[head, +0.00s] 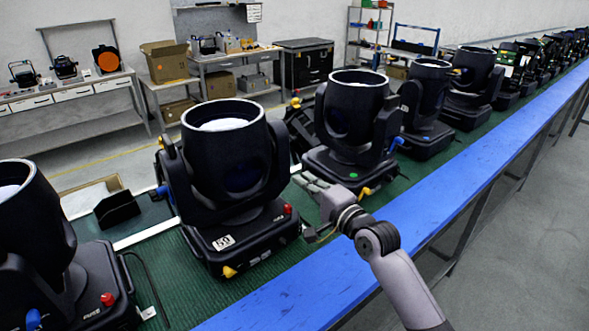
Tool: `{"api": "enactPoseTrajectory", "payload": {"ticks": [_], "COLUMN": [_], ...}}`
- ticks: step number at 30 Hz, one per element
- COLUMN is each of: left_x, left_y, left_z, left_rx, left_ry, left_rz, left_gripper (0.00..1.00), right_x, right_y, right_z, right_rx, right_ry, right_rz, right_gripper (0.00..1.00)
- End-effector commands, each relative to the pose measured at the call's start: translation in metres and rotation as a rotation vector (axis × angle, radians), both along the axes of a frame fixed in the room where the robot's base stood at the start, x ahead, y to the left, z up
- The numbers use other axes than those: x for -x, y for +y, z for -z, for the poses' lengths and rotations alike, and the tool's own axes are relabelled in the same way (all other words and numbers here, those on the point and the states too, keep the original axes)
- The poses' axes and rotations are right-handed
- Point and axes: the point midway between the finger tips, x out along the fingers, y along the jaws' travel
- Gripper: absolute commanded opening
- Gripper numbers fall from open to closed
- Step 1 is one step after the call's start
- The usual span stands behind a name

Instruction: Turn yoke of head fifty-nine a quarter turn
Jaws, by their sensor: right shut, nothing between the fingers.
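A black moving head (235,150) with a white number label on its base stands upright on the green bench. The label starts with a 5; its second digit is too small to be sure of. Its yoke (275,160) rises on both sides of the barrel, and the barrel's open end faces up. A blue knob (163,191) shows on the yoke's left side. My right gripper (304,181) is shut and empty, just right of this head's base and in front of the neighbouring head. It appears apart from the yoke. My left gripper is out of view.
Another head (352,105) with a green dot on its base stands close behind my right gripper. One more (30,235) is at the lower left. Further heads line the bench to the right. A blue rail (425,205) edges the bench. A black bin (117,210) lies left.

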Motion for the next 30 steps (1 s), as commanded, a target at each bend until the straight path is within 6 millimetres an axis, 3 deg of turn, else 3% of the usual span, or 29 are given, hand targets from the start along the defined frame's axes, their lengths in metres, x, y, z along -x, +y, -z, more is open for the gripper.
{"api": "enactPoseTrajectory", "payload": {"ticks": [9,24,30], "left_x": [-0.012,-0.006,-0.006], "left_y": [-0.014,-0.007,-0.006], "left_z": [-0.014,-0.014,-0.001], "left_rx": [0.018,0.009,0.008], "left_ry": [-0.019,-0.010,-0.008], "left_rz": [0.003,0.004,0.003], "left_gripper": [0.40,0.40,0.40], "right_x": [-0.034,-0.040,-0.053], "right_y": [0.022,0.026,0.030], "right_z": [-0.001,0.000,0.003], "right_rx": [0.001,0.000,-0.002], "right_ry": [0.000,0.000,-0.001], "right_rz": [-0.001,-0.001,0.000], "right_gripper": [0.00,0.00,0.00]}}
